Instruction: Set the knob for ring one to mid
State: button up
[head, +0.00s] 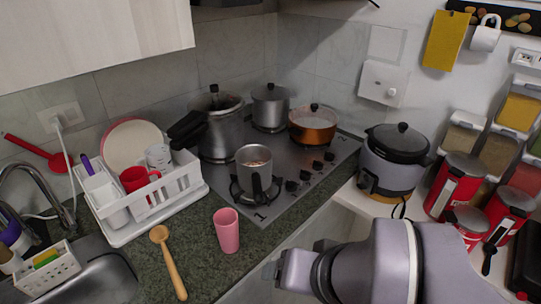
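The stove (300,203) is a steel cooktop set in the dark counter, with a row of dark knobs along its right front side. The nearest knob (291,186) is beside the front ring, where the number 1 (261,216) is printed. A steel pot (254,162) with brown contents stands on that ring. The knob's pointer is too small to read. My arm reaches in from the lower right, and its end (292,268) is in front of the counter, apart from the knobs. I cannot make out fingers there or whether they are open.
A pink cup (227,231) and a wooden spoon (168,261) lie near the stove on the counter. A pressure cooker (221,132), a lidded pot (270,106) and an orange pan (312,124) occupy the other rings. A rice cooker (391,166) stands right of the knobs.

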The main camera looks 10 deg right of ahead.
aim_at(291, 186)
jog(key=i+l+u, duration=0.25)
jog(key=i, duration=0.2)
jog(key=i+l+u, duration=0.2)
jog(key=i, duration=0.25)
jog(key=l, duration=0.1)
